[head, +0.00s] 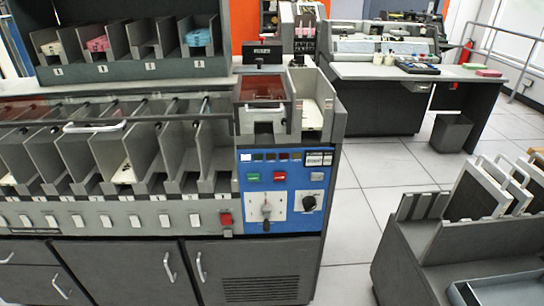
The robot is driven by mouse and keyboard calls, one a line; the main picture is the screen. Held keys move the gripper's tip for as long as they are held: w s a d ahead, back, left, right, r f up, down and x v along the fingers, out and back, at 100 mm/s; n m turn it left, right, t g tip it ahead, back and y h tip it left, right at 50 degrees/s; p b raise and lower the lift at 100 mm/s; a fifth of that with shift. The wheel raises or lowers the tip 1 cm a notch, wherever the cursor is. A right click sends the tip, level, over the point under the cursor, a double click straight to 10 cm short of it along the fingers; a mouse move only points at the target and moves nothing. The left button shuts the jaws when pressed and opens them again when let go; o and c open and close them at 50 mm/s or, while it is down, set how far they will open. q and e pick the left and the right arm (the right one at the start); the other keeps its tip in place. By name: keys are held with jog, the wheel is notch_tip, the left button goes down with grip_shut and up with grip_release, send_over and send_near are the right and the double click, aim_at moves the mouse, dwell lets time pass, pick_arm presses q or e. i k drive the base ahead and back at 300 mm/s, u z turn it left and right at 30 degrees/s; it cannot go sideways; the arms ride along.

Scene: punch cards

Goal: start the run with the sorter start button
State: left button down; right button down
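The sorter (130,222) is a long grey machine with a row of slanted card pockets, filling the left and middle of the head view. Its blue control panel (310,216) is at its right end. On the panel a green button (253,177) sits left of a red button (279,176); their labels are too small to read. Below them are a lever switch (266,209) on a pale plate and a black knob (309,202). A red switch (226,218) is left of the panel. Neither of my grippers is in view.
A clear cover with a handle (95,126) spans the pockets. A rack (140,68) with pink and blue card stacks stands on top. At lower right is a grey cart (420,252) with upright panels. Tiled floor (353,225) is clear between. A desk machine (372,48) stands behind.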

aim_at(250, 178)
jog(key=z, duration=0.6)
jog(key=k, duration=0.65)
jog(key=z, duration=0.75)
jog(key=i, duration=0.65)
jog(key=u, duration=0.75)
jog(key=i, duration=0.7)
jog(key=u, duration=0.75)
